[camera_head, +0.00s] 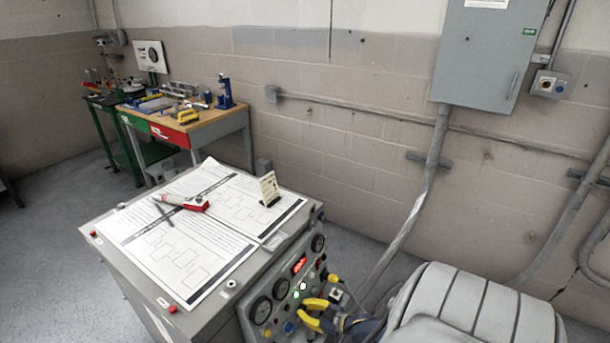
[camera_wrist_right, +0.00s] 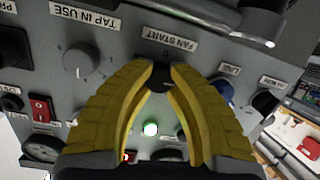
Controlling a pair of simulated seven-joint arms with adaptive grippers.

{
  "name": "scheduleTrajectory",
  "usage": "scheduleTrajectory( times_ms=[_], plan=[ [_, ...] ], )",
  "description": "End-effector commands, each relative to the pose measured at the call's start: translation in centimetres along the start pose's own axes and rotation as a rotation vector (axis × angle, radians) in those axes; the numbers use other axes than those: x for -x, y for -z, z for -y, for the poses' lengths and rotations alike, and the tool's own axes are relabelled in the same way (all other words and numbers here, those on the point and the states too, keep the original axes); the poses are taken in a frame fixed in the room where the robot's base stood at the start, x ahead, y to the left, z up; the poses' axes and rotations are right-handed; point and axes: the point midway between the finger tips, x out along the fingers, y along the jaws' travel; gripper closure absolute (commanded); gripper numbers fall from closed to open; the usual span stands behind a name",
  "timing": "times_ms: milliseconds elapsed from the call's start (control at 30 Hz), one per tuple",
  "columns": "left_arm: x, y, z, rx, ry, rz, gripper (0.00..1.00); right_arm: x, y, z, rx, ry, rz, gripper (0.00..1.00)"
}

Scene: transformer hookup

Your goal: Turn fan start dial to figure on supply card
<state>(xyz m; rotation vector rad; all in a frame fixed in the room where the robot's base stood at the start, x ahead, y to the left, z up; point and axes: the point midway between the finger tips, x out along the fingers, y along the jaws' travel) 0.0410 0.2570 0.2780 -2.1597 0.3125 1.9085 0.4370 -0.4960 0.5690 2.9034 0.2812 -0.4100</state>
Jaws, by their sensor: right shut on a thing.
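The fan start dial (camera_wrist_right: 160,78) is a small black knob under a "FAN START" label (camera_wrist_right: 169,39) in the right wrist view. My right gripper (camera_wrist_right: 160,70) has its yellow fingers closed on the knob from both sides. In the head view my right gripper (camera_head: 316,312) is at the control panel (camera_head: 283,283) on the front of the grey cabinet, partly hidden by my arm. The supply card (camera_head: 269,188) stands upright in a dark holder on the cabinet top; its print is too small to read. My left gripper is not in view.
Printed sheets (camera_head: 175,240), a red and white tool (camera_head: 185,202) and a dark pen lie on the cabinet top (camera_head: 220,300). Beside the dial are a "TAP IN USE" knob (camera_wrist_right: 82,58), a blue knob (camera_wrist_right: 222,90) and a lit green lamp (camera_wrist_right: 150,128). A metal handle bar (camera_wrist_right: 215,18) crosses above.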

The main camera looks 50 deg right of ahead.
Motion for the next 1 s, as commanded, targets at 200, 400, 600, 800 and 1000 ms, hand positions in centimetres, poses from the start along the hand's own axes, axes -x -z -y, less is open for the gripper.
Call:
scheduleTrajectory(
  times_ms=[200, 400, 600, 800, 1000],
  plan=[
    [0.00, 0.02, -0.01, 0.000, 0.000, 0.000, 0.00, 0.06, -0.15, -0.27, -0.199, 0.021, -0.009, 1.00],
    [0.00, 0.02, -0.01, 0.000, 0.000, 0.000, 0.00, 0.07, -0.21, -0.22, -0.388, 0.043, -0.021, 1.00],
    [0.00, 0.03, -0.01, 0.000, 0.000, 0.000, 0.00, 0.10, -0.26, -0.21, -0.576, 0.064, -0.033, 1.00],
    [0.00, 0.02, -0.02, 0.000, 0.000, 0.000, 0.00, 0.08, -0.26, -0.18, -0.764, 0.086, -0.046, 1.00],
    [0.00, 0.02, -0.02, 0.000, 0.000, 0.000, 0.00, 0.07, -0.30, -0.17, -0.952, 0.107, -0.058, 1.00]
  ],
)
